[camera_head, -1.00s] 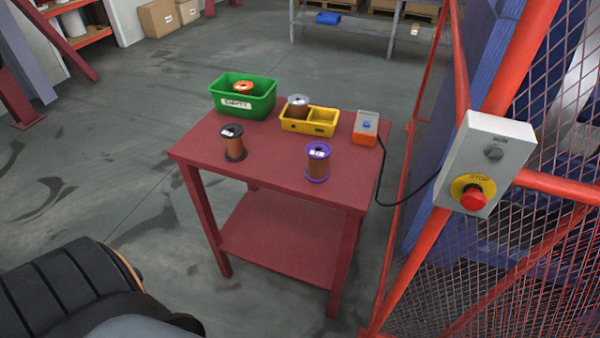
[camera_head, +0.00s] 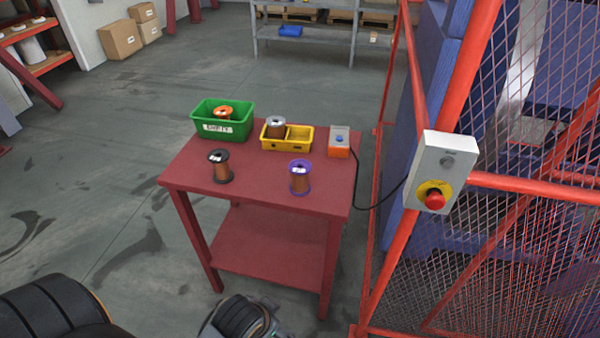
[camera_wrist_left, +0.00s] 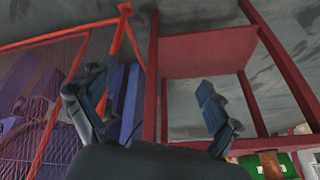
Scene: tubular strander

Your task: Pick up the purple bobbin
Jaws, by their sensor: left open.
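The purple bobbin (camera_head: 299,177) stands upright on the front right part of the red table (camera_head: 255,197). It has purple flanges, copper-brown winding and a white label on top. My left gripper (camera_wrist_left: 150,92) shows in the left wrist view with its two dark fingers spread wide and nothing between them. The table's red frame (camera_wrist_left: 152,80) is beyond the fingers there. The purple bobbin cannot be made out in that view. My left gripper's fingers are not visible in the head view. My right gripper is in neither view.
A black-flanged bobbin (camera_head: 221,166) stands left of the purple one. Behind are a green bin (camera_head: 238,132) with an orange bobbin, a yellow tray (camera_head: 299,138) with a grey-topped bobbin, and a button box (camera_head: 340,142). A red mesh fence (camera_head: 500,250) with a stop box (camera_head: 440,170) stands right.

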